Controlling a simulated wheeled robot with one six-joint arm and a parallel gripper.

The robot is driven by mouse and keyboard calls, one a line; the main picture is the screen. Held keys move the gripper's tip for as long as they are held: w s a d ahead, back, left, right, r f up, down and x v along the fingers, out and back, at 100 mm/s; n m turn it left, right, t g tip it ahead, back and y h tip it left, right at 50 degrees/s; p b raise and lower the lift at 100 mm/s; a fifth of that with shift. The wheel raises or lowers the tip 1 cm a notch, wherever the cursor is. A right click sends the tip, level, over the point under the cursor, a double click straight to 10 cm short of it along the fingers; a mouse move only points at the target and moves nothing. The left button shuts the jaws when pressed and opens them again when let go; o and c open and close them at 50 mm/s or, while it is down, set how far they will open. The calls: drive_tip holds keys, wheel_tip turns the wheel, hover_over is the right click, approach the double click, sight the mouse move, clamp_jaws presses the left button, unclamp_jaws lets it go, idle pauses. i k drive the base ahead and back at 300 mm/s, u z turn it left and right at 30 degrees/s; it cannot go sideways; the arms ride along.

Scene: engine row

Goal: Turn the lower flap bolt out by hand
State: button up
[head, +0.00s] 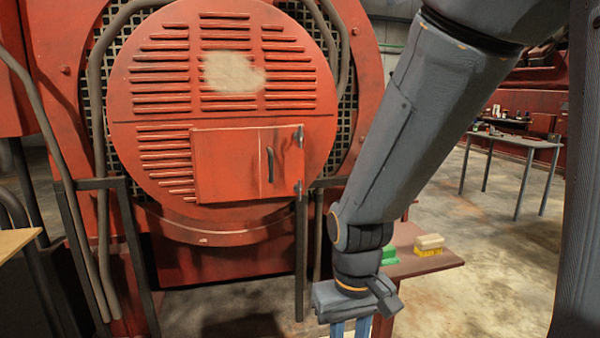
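The red flap (232,165) is a rectangular panel on the large round louvred cover (225,35). It looks closed and has a dark upright handle (270,165). A small fitting, apparently the lower flap bolt (298,188), sits at the flap's lower right edge. A similar upper fitting (300,136) is above it. My gripper (350,329) is low, below and to the right of the flap, well apart from it. Its two blue fingers point down with a gap between them. Their tips are cut off by the bottom edge.
A dark red table (440,262) behind my gripper holds a green item (389,256) and a yellow-and-tan block (429,245). Dark rails (301,260) stand before the engine. A grey table (515,141) is farther back right, with open floor (480,220) before it.

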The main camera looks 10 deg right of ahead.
sight(298, 188)
drive_tip(key=k, duration=1.2)
drive_tip(key=i, duration=0.75)
drive_tip(key=u, duration=0.55)
